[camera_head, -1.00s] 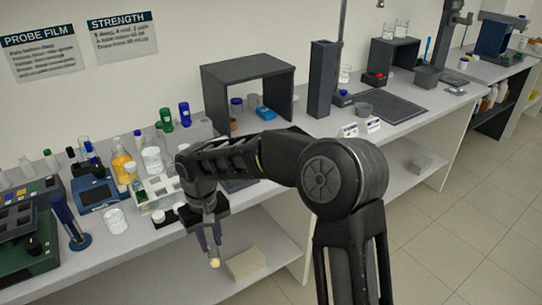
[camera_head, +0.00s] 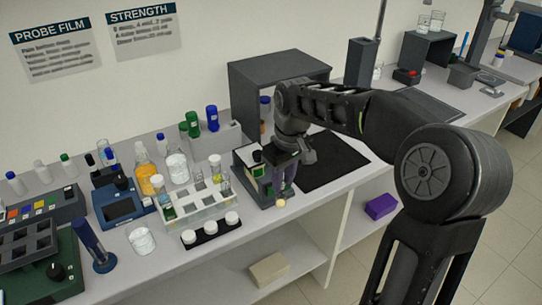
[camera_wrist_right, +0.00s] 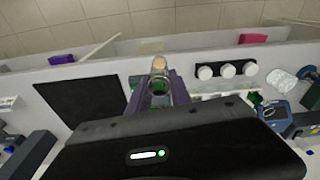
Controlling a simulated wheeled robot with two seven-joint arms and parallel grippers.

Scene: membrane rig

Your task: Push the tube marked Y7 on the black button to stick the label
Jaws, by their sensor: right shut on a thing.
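My right gripper (camera_head: 281,190) is shut on a small tube with a pale yellow end (camera_head: 281,203). In the right wrist view, the tube (camera_wrist_right: 159,76) stands out beyond the fingers (camera_wrist_right: 160,97), its pale end pointing away from the camera. No Y7 marking is readable. The gripper is at a small dark and white device with green parts (camera_head: 248,160), near the bench's front edge. The gripper and wrist partly cover this device; I cannot pick out a black button on it or tell whether the tube touches it. My left gripper is not in view.
A white tube rack (camera_head: 205,212) and white-capped jars on a black strip (camera_head: 211,232) stand left of the gripper. A black mat (camera_head: 335,165) lies clear to the right. A dark open-fronted box (camera_head: 280,70) stands behind. A purple box (camera_head: 381,206) is on the lower shelf.

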